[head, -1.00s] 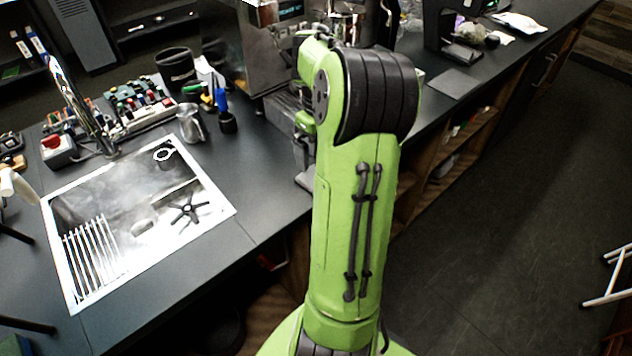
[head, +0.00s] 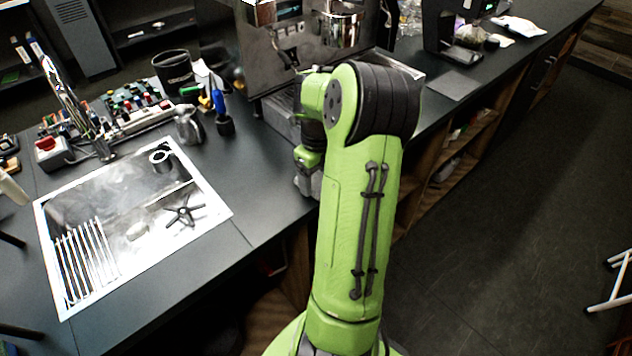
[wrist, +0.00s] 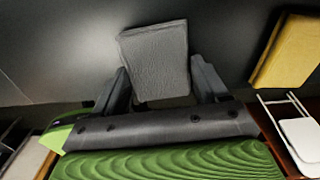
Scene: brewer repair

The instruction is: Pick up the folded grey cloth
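The folded grey cloth (wrist: 157,58) shows at the upper middle of the wrist view, with a woven surface. It lies over a dark surface. My gripper (wrist: 160,66) has its two dark fingers spread apart, one on each side of the cloth's near part. Narrow gaps seem to show beside the cloth, and I see no clear grip on it. In the head view my arm covers most of the gripper's area, and I cannot make out the cloth near it there.
The dark counter (head: 257,183) holds a sink (head: 218,212), a metal jug (head: 187,126) and an espresso machine (head: 290,50). A flat grey square (head: 454,84) lies farther right. A yellow block-like thing (wrist: 290,50) is at the right of the wrist view.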

